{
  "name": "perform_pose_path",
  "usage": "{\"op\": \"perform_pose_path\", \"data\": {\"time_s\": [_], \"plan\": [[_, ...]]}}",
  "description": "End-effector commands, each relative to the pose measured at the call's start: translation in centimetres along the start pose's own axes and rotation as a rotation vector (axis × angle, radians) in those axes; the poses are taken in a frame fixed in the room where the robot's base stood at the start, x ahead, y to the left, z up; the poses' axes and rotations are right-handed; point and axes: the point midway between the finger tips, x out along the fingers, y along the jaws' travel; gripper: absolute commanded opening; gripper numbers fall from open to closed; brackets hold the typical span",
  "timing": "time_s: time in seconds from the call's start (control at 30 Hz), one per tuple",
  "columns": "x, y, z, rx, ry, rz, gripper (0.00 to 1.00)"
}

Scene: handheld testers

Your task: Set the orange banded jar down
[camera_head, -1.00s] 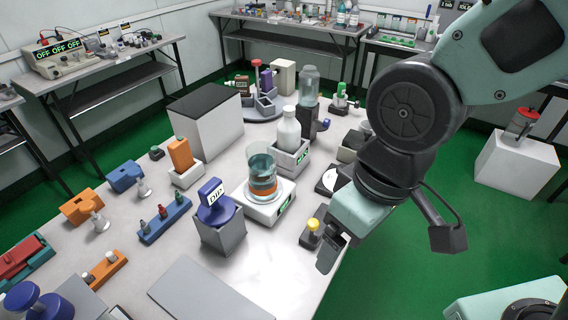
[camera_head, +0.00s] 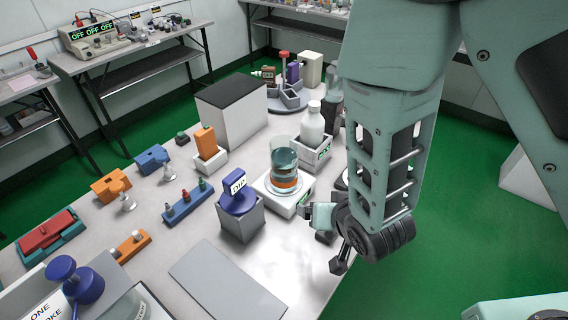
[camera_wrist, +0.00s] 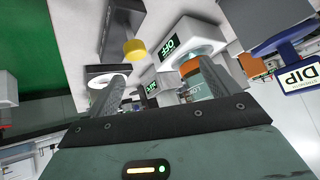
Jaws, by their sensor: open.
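The orange banded jar (camera_head: 284,168), clear glass with bluish contents and an orange band low down, stands upright on a white plate device (camera_head: 280,197) with a green display. My gripper (camera_head: 307,211) is open and empty beside the device's right front, apart from the jar as far as I can see. In the wrist view, its two fingers (camera_wrist: 163,76) are spread. The jar's orange band (camera_wrist: 189,67) shows just by the right finger, which hides part of the jar. The device's display (camera_wrist: 169,46) reads OFF there.
A blue DIP-labelled stopper (camera_head: 238,192) sits on a grey block left of the jar. A white bottle (camera_head: 312,128) stands in a tray behind it. A yellow knob (camera_wrist: 135,50) is near the left finger. A flat grey slab (camera_head: 225,285) lies in front.

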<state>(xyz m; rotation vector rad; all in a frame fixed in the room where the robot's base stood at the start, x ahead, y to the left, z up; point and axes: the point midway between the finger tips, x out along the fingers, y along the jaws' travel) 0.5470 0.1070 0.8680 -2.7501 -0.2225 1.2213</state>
Motion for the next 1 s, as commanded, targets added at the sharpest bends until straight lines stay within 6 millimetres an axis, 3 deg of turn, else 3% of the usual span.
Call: {"op": "perform_pose_path", "data": {"time_s": [0.2,0.43,0.67,1.0], "plan": [[1.0,1.8,-2.4,-0.1,0.363,-0.057,0.88],[-1.7,0.0,-4.3,-0.282,0.664,-0.275,0.88],[-3.3,-1.5,-4.3,-0.367,0.76,-0.404,0.88],[-1.8,-2.3,-5.1,-0.358,0.76,-0.402,0.88]]}}
